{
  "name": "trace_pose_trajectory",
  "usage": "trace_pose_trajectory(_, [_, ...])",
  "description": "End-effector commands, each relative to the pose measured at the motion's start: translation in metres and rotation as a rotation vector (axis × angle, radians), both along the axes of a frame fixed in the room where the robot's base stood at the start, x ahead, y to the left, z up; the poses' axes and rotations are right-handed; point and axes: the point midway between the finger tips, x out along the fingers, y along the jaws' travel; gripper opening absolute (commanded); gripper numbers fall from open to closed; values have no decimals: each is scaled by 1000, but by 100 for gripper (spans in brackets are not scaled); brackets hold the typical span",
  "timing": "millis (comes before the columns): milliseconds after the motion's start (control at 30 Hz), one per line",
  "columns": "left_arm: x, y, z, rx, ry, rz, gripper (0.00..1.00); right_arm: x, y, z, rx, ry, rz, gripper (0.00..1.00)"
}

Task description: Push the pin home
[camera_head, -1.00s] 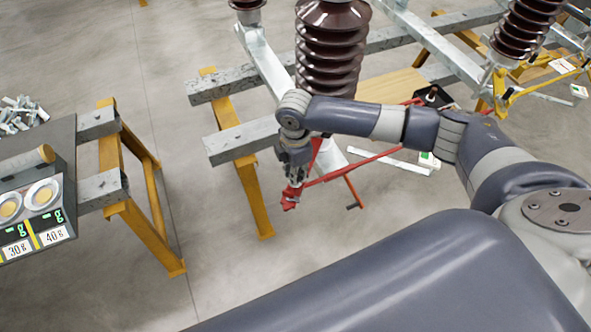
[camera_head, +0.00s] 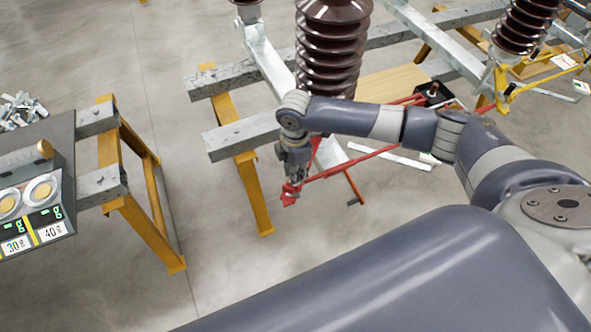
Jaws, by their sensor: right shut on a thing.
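My right gripper (camera_head: 292,183) hangs down from my arm at the middle of the head view. It is shut on a small red fitting (camera_head: 289,199) at the lower left end of a red rod linkage (camera_head: 345,165). The linkage runs up and to the right from the fitting, partly behind my arm. I cannot make out the pin; it is too small or hidden by the gripper. My left gripper is not in view.
Brown ribbed insulators (camera_head: 330,50) stand on grey steel beams (camera_head: 235,138) with yellow legs (camera_head: 253,195). At left is a dark bench (camera_head: 60,160) with two round dishes and displays. A black box (camera_head: 440,92) lies behind my arm. The floor below the gripper is clear.

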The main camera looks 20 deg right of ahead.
Motion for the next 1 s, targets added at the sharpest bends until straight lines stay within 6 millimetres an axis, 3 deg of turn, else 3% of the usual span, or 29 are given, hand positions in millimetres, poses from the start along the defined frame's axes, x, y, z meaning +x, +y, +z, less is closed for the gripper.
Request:
trace_pose_trajectory(67, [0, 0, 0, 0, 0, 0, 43, -1, 0, -1, -1, 2, 1, 0])
trace_pose_trajectory(100, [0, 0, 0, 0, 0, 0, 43, -1, 0, -1, -1, 2, 1, 18])
trace_pose_trajectory(200, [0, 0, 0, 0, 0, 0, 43, -1, 0, -1, -1, 2, 1, 40])
trace_pose_trajectory(633, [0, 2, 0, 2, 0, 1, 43, 0, 0, 7, 0, 1, 1, 40])
trace_pose_trajectory(767, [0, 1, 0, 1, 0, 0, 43, 0, 0, 27, 1, -1, 2, 40])
trace_pose_trajectory(1000, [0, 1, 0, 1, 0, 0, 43, 1, 0, 79, 0, -2, 2, 40])
